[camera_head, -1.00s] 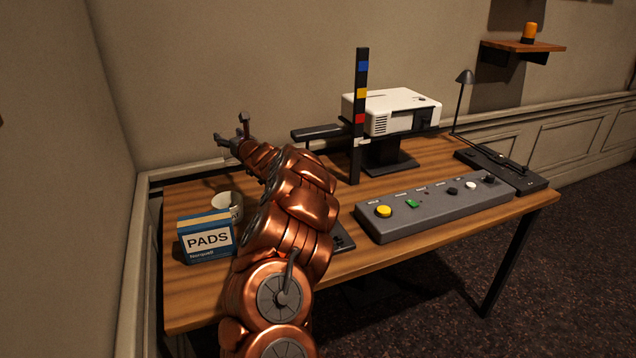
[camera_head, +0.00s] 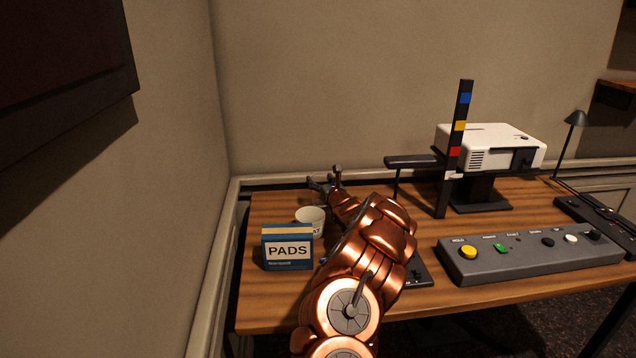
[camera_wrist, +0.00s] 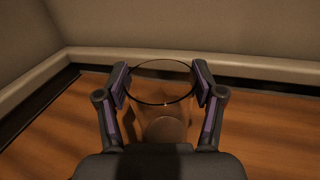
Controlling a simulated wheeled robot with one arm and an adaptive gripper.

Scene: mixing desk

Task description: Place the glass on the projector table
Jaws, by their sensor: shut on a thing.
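A clear glass (camera_wrist: 162,105) stands upright between the finger pads of my gripper (camera_wrist: 161,82) in the wrist view. The pads press on it from both sides near its rim. The wooden table (camera_head: 285,303) bears the projector; its top also shows under the glass in the wrist view (camera_wrist: 262,125). I cannot tell whether the glass base touches the wood or is slightly above it. In the head view my gripper (camera_head: 325,184) is over the table's back left part, near the wall, and the glass is too faint to make out.
A white cup (camera_head: 309,216) and a blue PADS box (camera_head: 286,250) stand at the table's left, in front of my gripper. The white projector (camera_head: 490,147), a striped post (camera_head: 459,125) and a grey control panel (camera_head: 530,258) are to the right. The wall trim (camera_head: 232,230) is close behind and left.

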